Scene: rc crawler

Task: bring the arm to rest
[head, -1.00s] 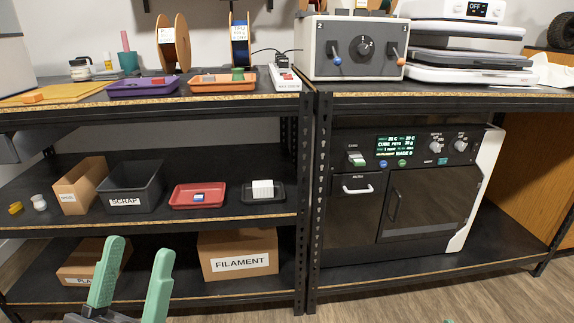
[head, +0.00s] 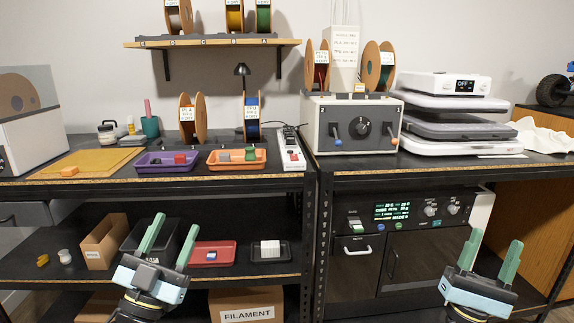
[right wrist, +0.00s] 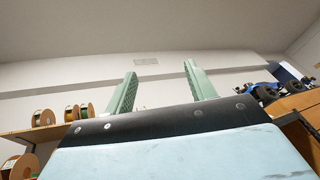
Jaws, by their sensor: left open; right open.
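My left gripper (head: 170,240) is open and empty. In the head view it stands in front of the lower shelf and hides part of the dark scrap bin (head: 166,240). My right gripper (head: 496,258) is open and empty in front of the right side of the black machine (head: 358,275). In the right wrist view its two green fingers (right wrist: 160,88) point up, apart, with only wall and ceiling between them.
The shelf top holds a purple tray (head: 150,168), an orange tray (head: 258,162), a grey control box (head: 340,145) and a stack of white and grey devices (head: 455,150). A red tray (head: 226,262) and a cardboard box (head: 100,250) are on the shelf below.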

